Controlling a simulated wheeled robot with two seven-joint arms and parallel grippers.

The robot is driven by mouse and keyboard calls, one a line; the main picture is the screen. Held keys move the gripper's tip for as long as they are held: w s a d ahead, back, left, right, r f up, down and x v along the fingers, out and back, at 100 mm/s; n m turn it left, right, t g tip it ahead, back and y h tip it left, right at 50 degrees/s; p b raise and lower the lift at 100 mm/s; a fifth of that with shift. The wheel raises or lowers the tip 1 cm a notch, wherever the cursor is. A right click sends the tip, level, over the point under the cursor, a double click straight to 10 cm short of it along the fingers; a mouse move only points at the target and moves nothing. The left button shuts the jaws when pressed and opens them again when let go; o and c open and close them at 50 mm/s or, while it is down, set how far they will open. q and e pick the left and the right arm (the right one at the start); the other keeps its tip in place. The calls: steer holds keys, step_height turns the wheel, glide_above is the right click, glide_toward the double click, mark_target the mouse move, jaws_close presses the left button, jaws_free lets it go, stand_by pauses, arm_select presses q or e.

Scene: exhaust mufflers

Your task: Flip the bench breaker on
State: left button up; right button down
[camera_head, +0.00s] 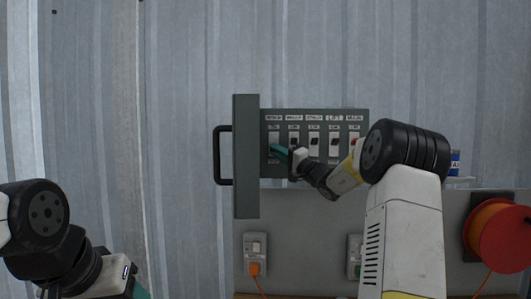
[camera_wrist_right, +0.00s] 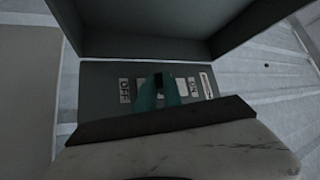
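The grey breaker panel (camera_head: 315,172) is on the wall in the head view, with a row of several switches under small labels. The label print is too blurred to read surely. My right gripper (camera_head: 277,149) has teal fingertips at the leftmost switch (camera_head: 274,139), partly covering it. In the right wrist view my fingertips (camera_wrist_right: 160,90) are close together by a small dark toggle (camera_wrist_right: 158,80). The OFF mark (camera_wrist_right: 124,92) is left of them and the ON mark (camera_wrist_right: 194,88) right. Contact is unclear. Of my left gripper, only a teal bit (camera_head: 140,291) shows at the bottom edge.
The panel's door (camera_head: 246,200) stands open at the left, with a black handle (camera_head: 222,156). An outlet with an orange plug (camera_head: 255,268) is below. An orange cable reel (camera_head: 499,236) is at the lower right. The corrugated wall (camera_head: 180,100) at the left is clear.

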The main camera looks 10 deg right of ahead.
steer(key=shift+r, duration=0.1)
steer(key=r+m+g+h, duration=0.1)
steer(key=m, duration=0.1)
steer(key=r+m+g+h, duration=0.1)
steer(key=m+g, duration=0.1)
steer(key=r+m+g+h, duration=0.1)
steer(key=m, duration=0.1)
steer(key=shift+s+r+m+h, duration=0.2)
steer(key=shift+m+h, duration=0.1)
steer(key=shift+h, duration=0.1)
steer(key=shift+w+r+m+g, duration=0.2)
steer(key=shift+r+m+g, duration=0.2)
steer(key=shift+m+g, duration=0.55)
steer(key=shift+g, duration=0.25)
steer(key=c, duration=1.8)
jaws_free()
steer(key=shift+o, duration=0.2)
steer(key=shift+d, duration=0.1)
